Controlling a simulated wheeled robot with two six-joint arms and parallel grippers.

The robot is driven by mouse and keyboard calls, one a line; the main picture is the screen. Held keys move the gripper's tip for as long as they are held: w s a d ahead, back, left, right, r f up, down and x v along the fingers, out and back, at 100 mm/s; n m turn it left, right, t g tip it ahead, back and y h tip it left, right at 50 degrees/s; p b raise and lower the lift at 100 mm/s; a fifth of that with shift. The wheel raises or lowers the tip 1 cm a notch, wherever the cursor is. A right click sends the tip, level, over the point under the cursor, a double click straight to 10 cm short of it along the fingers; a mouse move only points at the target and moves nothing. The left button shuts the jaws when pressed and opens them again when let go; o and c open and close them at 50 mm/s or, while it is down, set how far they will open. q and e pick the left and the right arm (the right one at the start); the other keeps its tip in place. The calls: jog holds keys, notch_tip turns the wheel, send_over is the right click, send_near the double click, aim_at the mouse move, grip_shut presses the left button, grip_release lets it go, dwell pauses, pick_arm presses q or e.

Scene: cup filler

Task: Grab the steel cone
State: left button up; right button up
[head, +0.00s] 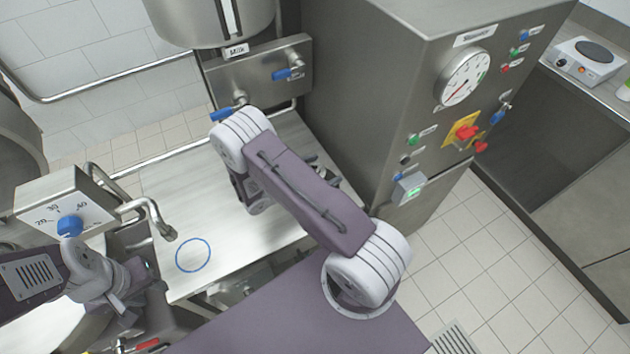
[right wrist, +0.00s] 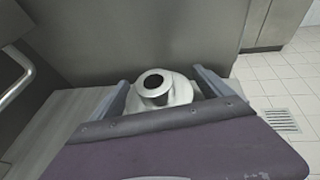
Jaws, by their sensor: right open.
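The steel cone (right wrist: 180,90) stands on the steel worktop in the right wrist view. It is a shiny, tapered piece with a dark round opening at its top. My right gripper (right wrist: 161,76) is open, with one finger on each side of the cone; I cannot tell whether either touches it. In the head view my right arm hides the cone, and only a dark bit of the right gripper (head: 326,168) shows past the arm. My left gripper (head: 128,292) is at the lower left by the sink, too unclear to read its jaws.
The steel worktop (head: 170,195) has a blue ring (head: 193,255) marked on it and free room at left. A tap (head: 150,215) stands beside it. A tall steel cabinet with a gauge (head: 463,77) rises at right. A milk tank (head: 210,20) hangs at the back.

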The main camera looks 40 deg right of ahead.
jog(key=shift+a+r, duration=0.1)
jog(key=shift+a, duration=0.1)
jog(key=shift+c, duration=0.9)
jog(key=c, duration=0.5)
grip_shut()
